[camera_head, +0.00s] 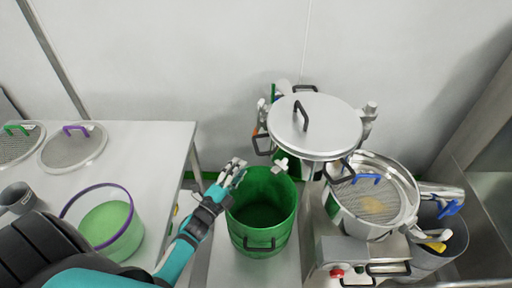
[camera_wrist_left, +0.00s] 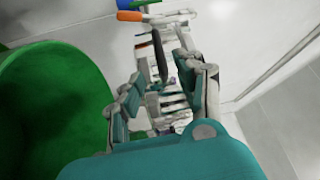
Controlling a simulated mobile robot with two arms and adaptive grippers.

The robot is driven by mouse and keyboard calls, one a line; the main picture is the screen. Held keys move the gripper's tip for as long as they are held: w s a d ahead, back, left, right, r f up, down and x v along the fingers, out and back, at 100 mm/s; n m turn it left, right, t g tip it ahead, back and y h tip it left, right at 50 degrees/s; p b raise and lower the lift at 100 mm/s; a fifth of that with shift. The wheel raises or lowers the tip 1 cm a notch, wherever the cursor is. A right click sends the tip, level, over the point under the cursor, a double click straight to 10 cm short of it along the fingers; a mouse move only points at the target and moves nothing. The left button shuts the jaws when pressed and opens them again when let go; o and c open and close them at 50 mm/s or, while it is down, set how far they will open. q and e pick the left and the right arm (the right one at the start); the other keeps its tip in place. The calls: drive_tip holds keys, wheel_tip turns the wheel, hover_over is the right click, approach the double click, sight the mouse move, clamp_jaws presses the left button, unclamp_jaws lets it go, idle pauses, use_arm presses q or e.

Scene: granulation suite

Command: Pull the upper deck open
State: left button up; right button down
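A steel round machine with a grey lid (camera_head: 325,122) stands right of centre in the head view. Black handles stick out around it, one of them (camera_head: 261,144) on its left side. I cannot tell for certain which part is the upper deck. My left gripper (camera_head: 238,172) is above the rim of a green bucket, left of the machine, apart from that handle. In the left wrist view my gripper (camera_wrist_left: 168,92) has its fingers apart. A dark curved handle (camera_wrist_left: 158,55) shows past them, with an orange-tipped lever (camera_wrist_left: 130,16) farther off. My right gripper is out of view.
The green bucket (camera_head: 262,240) stands below my left gripper. An open steel pan with a mesh sieve (camera_head: 395,190) is right of the machine. A grey bin (camera_head: 425,262) holds scoops. The left table (camera_head: 160,150) bears sieves and a purple-rimmed tub (camera_head: 128,240).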

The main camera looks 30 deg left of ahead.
sight(256, 146)
use_arm(q)
drive_tip(key=w, duration=0.3)
drive_tip(key=w+r+b, duration=0.1)
drive_tip(key=w, duration=0.6)
drive_tip(key=shift+w+d+r+b, duration=0.15)
drive_tip(key=shift+d+b, duration=0.25)
clamp_jaws()
